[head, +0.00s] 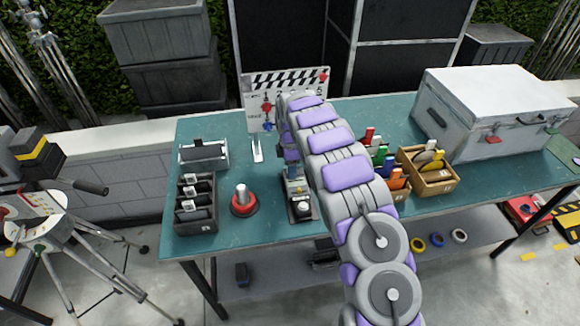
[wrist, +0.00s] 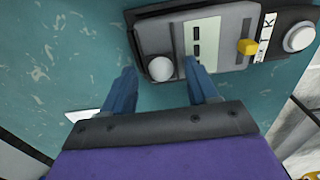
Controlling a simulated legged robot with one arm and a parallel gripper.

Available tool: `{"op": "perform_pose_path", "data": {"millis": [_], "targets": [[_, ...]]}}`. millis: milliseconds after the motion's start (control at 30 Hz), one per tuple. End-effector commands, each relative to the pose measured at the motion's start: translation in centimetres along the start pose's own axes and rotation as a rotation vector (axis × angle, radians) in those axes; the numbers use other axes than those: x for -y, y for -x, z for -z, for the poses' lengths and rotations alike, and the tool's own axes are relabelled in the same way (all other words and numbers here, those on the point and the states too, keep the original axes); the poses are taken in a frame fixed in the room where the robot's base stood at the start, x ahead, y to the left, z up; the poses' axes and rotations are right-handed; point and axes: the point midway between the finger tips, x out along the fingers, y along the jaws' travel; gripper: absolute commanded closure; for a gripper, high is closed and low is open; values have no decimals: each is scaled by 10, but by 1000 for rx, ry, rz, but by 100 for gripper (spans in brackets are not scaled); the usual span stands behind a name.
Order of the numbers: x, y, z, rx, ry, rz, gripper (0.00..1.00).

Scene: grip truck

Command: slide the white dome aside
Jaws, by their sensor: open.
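A small white dome (wrist: 160,68) sits at the left end of a grey, dark-edged device (wrist: 225,32) in the wrist view. The device has a pale panel with dark slots, a yellow knob and, at its right end, a second white round piece (wrist: 299,36) in a dark mount. My gripper (wrist: 160,75) is open, its blue fingers spread to either side of the first dome; I cannot tell whether they touch it. In the head view my gripper (head: 293,180) points down over the device (head: 302,210), whose far end is hidden by my arm.
A red-ringed base with a metal post (head: 243,204) stands left of the device. A black compartment tray (head: 196,205) is farther left. A clapperboard (head: 262,98) stands behind. Wooden boxes (head: 428,180) and a large grey case (head: 480,120) are at right.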

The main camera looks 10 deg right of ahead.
Motion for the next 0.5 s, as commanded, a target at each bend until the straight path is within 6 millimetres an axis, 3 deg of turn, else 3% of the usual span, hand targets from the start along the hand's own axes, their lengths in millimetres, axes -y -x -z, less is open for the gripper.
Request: {"op": "perform_pose_path", "data": {"millis": [100,500], "targets": [[0,0,0,0,0,0,42],[0,0,0,0,0,1,80]]}}
